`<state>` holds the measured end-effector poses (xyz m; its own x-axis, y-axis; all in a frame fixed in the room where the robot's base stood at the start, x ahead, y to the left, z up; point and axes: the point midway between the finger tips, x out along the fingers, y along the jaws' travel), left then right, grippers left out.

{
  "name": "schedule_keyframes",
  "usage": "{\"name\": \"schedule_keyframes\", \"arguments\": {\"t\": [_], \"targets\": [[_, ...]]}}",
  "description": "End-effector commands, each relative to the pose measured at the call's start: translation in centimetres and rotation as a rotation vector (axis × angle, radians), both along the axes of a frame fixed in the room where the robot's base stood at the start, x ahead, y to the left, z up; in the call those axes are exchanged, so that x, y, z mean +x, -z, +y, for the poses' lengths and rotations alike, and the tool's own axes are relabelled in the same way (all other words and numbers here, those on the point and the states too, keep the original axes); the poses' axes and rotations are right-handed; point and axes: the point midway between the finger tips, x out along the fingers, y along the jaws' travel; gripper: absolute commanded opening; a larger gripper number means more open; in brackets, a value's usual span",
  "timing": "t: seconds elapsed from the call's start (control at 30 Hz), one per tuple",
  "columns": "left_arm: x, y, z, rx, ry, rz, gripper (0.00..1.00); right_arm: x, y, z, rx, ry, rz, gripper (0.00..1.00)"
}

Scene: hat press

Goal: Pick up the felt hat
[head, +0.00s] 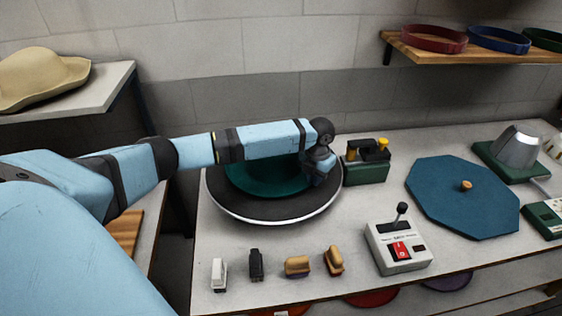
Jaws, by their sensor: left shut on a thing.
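A dark teal felt piece, which looks like the felt hat (250,180), lies on a round black plate with a pale rim (270,219). My left arm crosses over it and hides much of its far part. My left gripper (319,178) points down at the right edge of the teal felt and is shut on it. The fingertips are small and partly hidden by the wrist. A tan brimmed hat (40,75) sits apart on a shelf at the far left. My right gripper does not show.
A control box with a lever and red switch (398,247) stands at front right. A green-based device (367,162) is close right of the gripper. A blue octagonal board (463,200) lies farther right. Several brushes and small blocks (297,266) line the front edge.

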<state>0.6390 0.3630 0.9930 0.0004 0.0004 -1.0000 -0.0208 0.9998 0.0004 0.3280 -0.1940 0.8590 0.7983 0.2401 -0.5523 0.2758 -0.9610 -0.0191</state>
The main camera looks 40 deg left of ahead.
Motion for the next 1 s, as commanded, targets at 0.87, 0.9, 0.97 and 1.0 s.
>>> {"name": "schedule_keyframes", "arguments": {"t": [0.87, 0.9, 0.97, 1.0], "targets": [[0.0, -10.1, 0.0, 0.000, 0.000, 0.000, 0.00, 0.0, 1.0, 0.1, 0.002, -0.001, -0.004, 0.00], [0.0, -10.1, 0.0, 0.000, -0.001, 0.000, 0.00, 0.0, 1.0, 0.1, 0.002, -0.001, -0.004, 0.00], [0.0, -10.1, 0.0, 0.000, -0.001, 0.000, 0.00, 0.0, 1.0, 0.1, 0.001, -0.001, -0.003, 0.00], [0.0, -10.1, 0.0, 0.000, -0.001, 0.000, 0.00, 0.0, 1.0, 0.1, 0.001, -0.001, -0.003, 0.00]]}}
